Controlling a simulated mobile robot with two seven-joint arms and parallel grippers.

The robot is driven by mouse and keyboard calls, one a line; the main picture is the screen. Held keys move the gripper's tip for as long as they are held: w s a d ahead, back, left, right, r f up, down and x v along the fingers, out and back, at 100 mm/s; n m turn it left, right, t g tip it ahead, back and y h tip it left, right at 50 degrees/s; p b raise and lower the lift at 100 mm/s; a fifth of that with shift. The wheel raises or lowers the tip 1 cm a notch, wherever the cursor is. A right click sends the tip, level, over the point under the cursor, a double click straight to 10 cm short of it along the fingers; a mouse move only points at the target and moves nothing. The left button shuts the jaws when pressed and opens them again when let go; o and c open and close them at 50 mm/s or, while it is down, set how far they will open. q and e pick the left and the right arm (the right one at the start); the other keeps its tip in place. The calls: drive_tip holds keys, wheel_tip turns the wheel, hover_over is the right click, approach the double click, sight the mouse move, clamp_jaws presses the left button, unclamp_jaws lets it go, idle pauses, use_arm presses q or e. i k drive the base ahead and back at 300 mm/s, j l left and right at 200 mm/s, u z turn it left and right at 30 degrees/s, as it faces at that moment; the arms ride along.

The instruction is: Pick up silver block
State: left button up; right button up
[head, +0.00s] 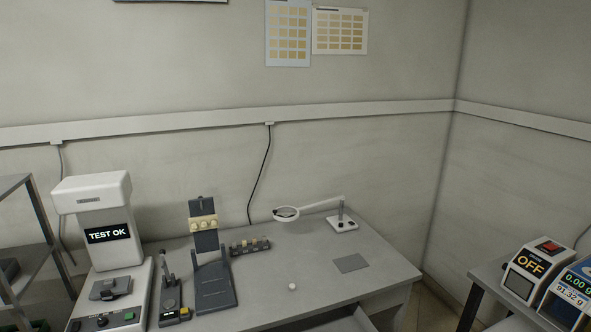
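I cannot make out a clearly silver block. Neither of my grippers is in view.
A magnifier lamp (342,222) and grey pad (351,263) are at right. An "OFF" device (530,270) is on another table.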

sight(108, 283)
drive_tip(key=u, duration=1.35)
drive_tip(key=i+u, duration=0.1)
